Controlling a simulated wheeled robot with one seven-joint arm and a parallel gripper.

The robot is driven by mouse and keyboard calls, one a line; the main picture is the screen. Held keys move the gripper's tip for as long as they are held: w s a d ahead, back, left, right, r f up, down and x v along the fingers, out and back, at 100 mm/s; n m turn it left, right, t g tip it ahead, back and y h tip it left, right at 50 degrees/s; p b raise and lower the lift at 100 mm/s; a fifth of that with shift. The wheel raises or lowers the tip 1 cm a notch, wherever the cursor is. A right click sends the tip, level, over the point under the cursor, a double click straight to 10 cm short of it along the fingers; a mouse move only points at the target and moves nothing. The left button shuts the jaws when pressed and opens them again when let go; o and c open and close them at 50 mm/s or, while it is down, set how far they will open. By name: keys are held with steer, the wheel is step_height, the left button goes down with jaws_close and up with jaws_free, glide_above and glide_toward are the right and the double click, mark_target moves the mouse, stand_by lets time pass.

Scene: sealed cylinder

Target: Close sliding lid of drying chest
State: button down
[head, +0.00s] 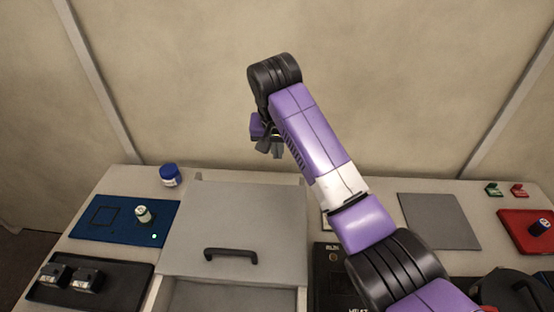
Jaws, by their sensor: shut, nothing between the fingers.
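The drying chest (302,301) is a grey box at the middle front of the bench in the head view. Its sliding lid (232,225) is a flat grey panel with a black bar handle (231,255) near its front edge. The lid covers the rear part, and an open gap (225,298) shows at the front. My gripper (277,152) is shut and empty. It is raised above and behind the lid, apart from the handle. My purple and black arm hides part of the bench to the right.
On the left are a blue mat (103,234) with a small pale green-white container (143,214), a blue jar (170,175) and a black tray (118,292). On the right are a grey mat (440,222) and a red tray (516,219). A wall stands behind.

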steer(key=x, duration=0.9)
steer(key=shift+s+a+r+p, duration=0.1)
steer(key=shift+s+p, duration=0.55)
steer(key=shift+s, duration=0.4)
steer(key=shift+s+r+p, duration=0.1)
steer(key=shift+s+p, duration=0.5)
steer(key=shift+s, duration=0.4)
steer(key=shift+s, duration=0.1)
